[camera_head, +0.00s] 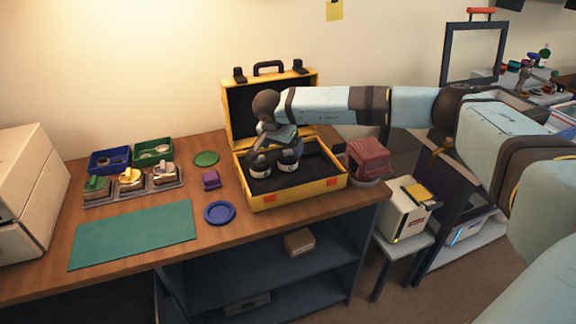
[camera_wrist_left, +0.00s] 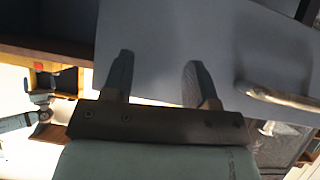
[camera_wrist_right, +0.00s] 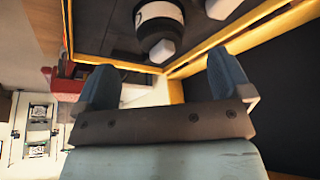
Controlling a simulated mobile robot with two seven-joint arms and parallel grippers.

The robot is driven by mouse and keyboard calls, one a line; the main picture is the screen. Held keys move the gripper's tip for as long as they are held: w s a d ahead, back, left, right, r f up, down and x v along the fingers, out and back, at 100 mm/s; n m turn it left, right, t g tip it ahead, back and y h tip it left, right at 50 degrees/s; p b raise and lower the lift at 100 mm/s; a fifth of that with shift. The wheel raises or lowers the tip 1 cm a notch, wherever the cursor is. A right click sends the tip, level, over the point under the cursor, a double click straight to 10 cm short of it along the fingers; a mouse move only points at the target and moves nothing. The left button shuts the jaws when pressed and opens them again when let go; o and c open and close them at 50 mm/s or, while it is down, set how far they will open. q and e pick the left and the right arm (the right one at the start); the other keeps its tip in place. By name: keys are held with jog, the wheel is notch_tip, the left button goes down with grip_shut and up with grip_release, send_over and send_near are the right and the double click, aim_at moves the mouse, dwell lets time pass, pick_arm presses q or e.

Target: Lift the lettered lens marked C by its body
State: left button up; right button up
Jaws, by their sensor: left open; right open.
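Two dark lenses with pale bands, a left one (camera_head: 260,168) and a right one (camera_head: 288,163), stand in the black-lined yellow case (camera_head: 318,188). I cannot read a letter on either, so I cannot tell which is C. My right gripper (camera_head: 274,147) is over the case, just above and behind the lenses, and hides part of them. In the right wrist view its fingers (camera_wrist_right: 166,80) are apart with nothing between them, and a banded lens (camera_wrist_right: 158,14) shows beyond them. My left gripper (camera_wrist_left: 158,80) is open and empty, and out of the head view.
The case's open lid (camera_head: 238,108) stands behind my right gripper. A purple block (camera_head: 210,180), blue disc (camera_head: 219,213), green disc (camera_head: 206,158) and green mat (camera_head: 133,234) lie left of the case. A dark red item (camera_head: 369,158) stands close on its right.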

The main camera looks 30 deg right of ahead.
aim_at(286, 154)
jog(key=x, duration=0.7)
jog(key=shift+d+f, duration=0.15)
jog(key=shift+f, duration=0.15)
jog(key=shift+w+r, duration=0.1)
jog(key=c, duration=1)
